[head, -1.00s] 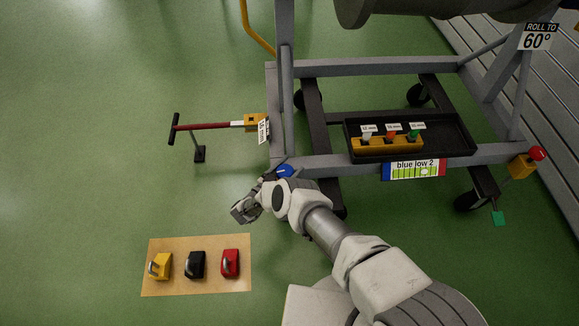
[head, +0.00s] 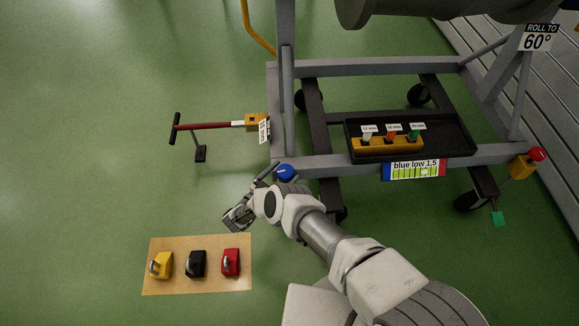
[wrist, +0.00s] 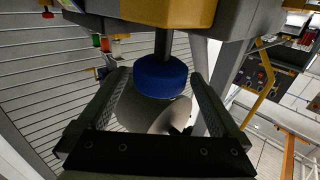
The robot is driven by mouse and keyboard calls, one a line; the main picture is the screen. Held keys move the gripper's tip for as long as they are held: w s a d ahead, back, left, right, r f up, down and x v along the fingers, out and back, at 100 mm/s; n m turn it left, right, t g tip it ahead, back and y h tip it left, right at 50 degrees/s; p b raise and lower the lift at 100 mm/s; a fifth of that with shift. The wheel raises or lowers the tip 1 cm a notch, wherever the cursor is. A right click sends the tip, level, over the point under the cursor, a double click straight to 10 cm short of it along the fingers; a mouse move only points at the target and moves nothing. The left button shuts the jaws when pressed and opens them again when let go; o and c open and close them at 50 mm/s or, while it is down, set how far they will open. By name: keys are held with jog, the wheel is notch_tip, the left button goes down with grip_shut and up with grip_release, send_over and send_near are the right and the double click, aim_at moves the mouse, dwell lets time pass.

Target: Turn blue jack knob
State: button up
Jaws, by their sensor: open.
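The blue jack knob (head: 286,172) is at the near left corner of the grey stand, with a pale mark on it. In the wrist view the knob (wrist: 160,78) hangs on a dark shaft below a yellow block (wrist: 170,12). My gripper (wrist: 160,86) is open, with one finger on each side of the knob and narrow gaps showing. In the head view my gripper (head: 262,180) is just left of and below the knob, its fingers partly hidden by my wrist. The sign (head: 416,169) on the stand reads "blue low 1.5" above a green level bar.
A red-handled bar (head: 205,126) meets a yellow block left of the stand. A black tray (head: 445,138) holds a yellow rack with coloured pieces. A tan board (head: 195,286) with yellow, black and red blocks lies on the floor.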

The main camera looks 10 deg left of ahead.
jog(key=v, duration=1.3)
jog(key=shift+s+a+b, duration=0.15)
jog(key=shift+a+b, duration=0.05)
jog(key=shift+b, duration=0.15)
